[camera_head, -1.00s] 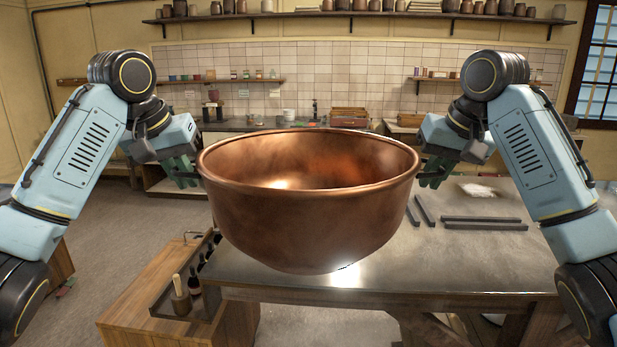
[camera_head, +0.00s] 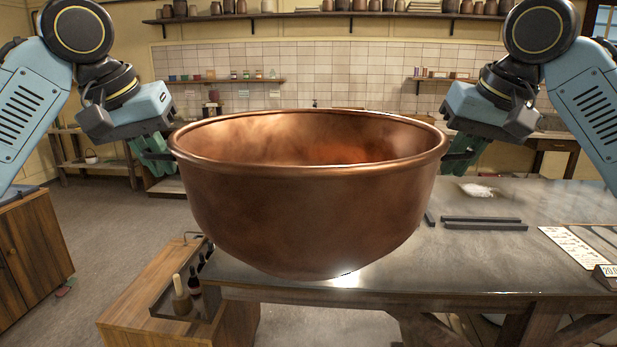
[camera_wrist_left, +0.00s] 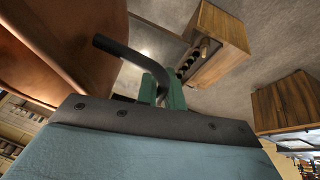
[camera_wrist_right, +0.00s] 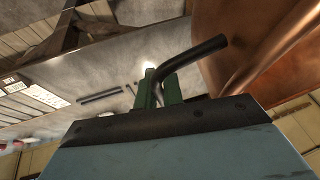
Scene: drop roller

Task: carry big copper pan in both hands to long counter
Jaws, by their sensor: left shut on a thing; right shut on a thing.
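The big copper pan (camera_head: 310,220) fills the middle of the head view, roughly level, with its open top facing up. My left gripper (camera_head: 160,155) is at its left rim, shut on a dark handle (camera_wrist_left: 120,50) that shows in the left wrist view. My right gripper (camera_head: 462,152) is at its right rim, shut on the other dark handle (camera_wrist_right: 195,58), seen in the right wrist view. The pan hangs in front of a long metal-topped counter (camera_head: 500,270); its bottom overlaps the counter top in the picture, and I cannot tell whether they touch.
Dark metal bars (camera_head: 485,222), a white powder patch (camera_head: 478,190) and a paper sheet (camera_head: 572,246) lie on the counter top. A wooden cabinet with a tool tray (camera_head: 180,305) stands at its left end. Another wooden cabinet (camera_head: 35,250) stands far left.

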